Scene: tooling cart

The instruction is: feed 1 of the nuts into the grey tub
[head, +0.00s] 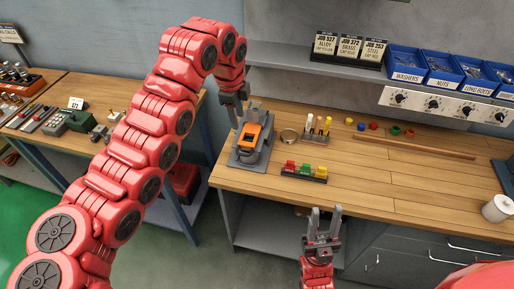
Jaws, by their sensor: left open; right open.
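A blue bin labelled NUTS (441,71) sits on the upper shelf at the right, between the washers bin and the long bolts bin. Its contents are too small to make out. I cannot clearly pick out a grey tub. A grey fixture with an orange part (250,138) stands at the left of the bench, and a dark grey shape (505,174) is cut off at the right edge. My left gripper (237,116) is open, pointing down just left of and above the orange part. My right gripper (324,212) is open and empty, in front of the bench's front edge.
The middle front is clear. The shelf (320,61) overhangs the back.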

